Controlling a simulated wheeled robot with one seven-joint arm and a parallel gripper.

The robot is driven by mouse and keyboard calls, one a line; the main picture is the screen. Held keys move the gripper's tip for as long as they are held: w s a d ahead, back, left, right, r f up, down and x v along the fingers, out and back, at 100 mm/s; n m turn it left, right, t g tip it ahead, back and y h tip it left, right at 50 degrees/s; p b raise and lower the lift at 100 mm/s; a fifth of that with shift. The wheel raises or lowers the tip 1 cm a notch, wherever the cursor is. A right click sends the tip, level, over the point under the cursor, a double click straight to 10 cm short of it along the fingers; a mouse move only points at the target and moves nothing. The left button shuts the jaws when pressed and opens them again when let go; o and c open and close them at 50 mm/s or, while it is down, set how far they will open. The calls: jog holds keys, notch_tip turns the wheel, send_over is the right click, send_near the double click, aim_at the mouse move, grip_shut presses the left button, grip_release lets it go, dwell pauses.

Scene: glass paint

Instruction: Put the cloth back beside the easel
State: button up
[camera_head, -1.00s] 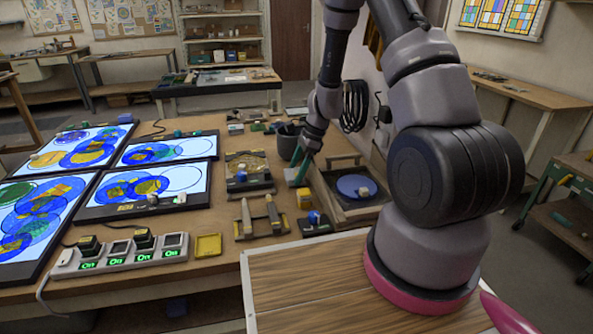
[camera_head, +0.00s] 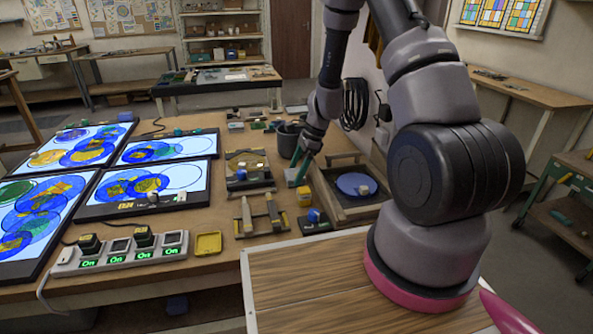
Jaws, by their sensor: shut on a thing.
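My gripper (camera_head: 302,168) points down at the left edge of a wooden tray, on the far right part of the workbench. It is shut on a small teal-green thing (camera_head: 293,176), which is too small and partly hidden for me to tell surely whether it is the cloth. A small stand with a glass piece (camera_head: 247,165), possibly the easel, stands left of my gripper. A wooden rack with two upright bars (camera_head: 260,217) stands nearer to me.
The wooden tray (camera_head: 343,217) holds a blue disc (camera_head: 356,185). A dark pot (camera_head: 288,140) stands behind my gripper. Lit panels (camera_head: 150,188), a switch strip (camera_head: 119,256) and a yellow dish (camera_head: 208,243) lie left.

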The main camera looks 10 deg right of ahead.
jog(key=shift+f, duration=0.15)
jog(key=o, duration=0.9)
jog(key=s+d+r+n+t, duration=0.1)
jog(key=d+r+n, duration=0.1)
jog(key=r, duration=0.9)
jog(key=s+d+r+n+t, duration=0.1)
jog(key=s+d+r, duration=0.1)
jog(key=r, duration=0.9)
jog(key=s+r+n+t, duration=0.1)
jog(key=s+r+n, duration=0.2)
jog(key=s+r, duration=0.3)
jog(key=s+d+r+n+t+h, duration=0.1)
jog(key=s+r+n+t, duration=0.1)
jog(key=s+r+n, duration=0.2)
jog(key=s+r+n+t+h, duration=0.1)
jog(key=s+r+n+t, duration=0.1)
jog(key=s+r, duration=0.7)
jog(key=shift+s+d+r+n, duration=0.2)
jog(key=shift+r+n, duration=0.2)
jog(key=shift+n, duration=0.5)
